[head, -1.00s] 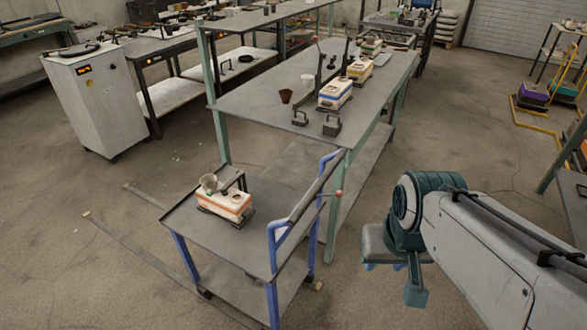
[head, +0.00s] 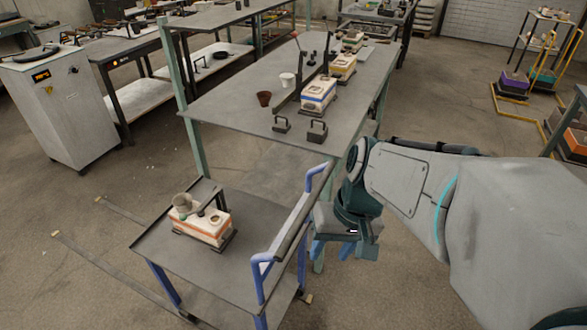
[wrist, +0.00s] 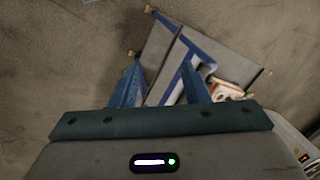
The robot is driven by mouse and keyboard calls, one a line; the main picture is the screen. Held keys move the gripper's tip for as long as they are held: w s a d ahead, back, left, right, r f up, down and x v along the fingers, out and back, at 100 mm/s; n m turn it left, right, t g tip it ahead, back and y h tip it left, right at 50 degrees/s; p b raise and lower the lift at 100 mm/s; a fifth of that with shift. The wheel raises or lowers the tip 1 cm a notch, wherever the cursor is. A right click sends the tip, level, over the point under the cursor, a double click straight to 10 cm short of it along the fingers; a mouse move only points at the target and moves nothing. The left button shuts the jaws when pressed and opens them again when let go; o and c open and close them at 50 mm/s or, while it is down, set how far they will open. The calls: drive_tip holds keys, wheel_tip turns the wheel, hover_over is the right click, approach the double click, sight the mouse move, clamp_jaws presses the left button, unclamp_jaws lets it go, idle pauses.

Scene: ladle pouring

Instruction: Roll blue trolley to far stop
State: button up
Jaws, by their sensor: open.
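The blue trolley (head: 170,240) has blue legs, a grey top and a lower shelf, and stands at the near end of the table in the head view. Its push handle (head: 291,226), a grey bar between blue end loops, runs along its right side. The trolley also shows between and beyond my fingers in the wrist view (wrist: 220,62). My gripper (head: 333,247) is open and empty, just right of the handle, apart from it as far as I can see. Two floor rails (head: 90,263) run out left of the trolley, with pale pieces at their ends.
An orange-striped white mould box (head: 203,228) with a cup (head: 183,205) rides on the trolley top. The long grey table (head: 235,110) with moulds and weights stands behind it. A white cabinet (head: 60,115) stands at left. Floor left of the trolley is clear apart from the rails.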

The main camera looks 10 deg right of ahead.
wheel_tip(320, 180, down, 4)
drive_tip(key=w+m+y+b, duration=0.1)
drive_tip(key=w+y+b, duration=0.1)
drive_tip(key=y, duration=0.2)
drive_tip(key=m+t+y+b, duration=0.4)
drive_tip(key=m+t+y, duration=0.15)
drive_tip(key=t, duration=0.35)
approach(310, 202)
drive_tip(key=shift+n+y, duration=0.25)
drive_tip(key=shift+y, duration=0.1)
drive_tip(key=x, duration=0.3)
drive_tip(key=f+p+x, duration=0.1)
drive_tip(key=x, duration=0.3)
drive_tip(key=d+x, duration=0.1)
drive_tip(key=x, duration=0.2)
drive_tip(key=shift+w+a+f+p, duration=0.3)
drive_tip(key=shift+w+f+p, duration=0.1)
drive_tip(key=shift+w, duration=0.2)
clamp_jaws()
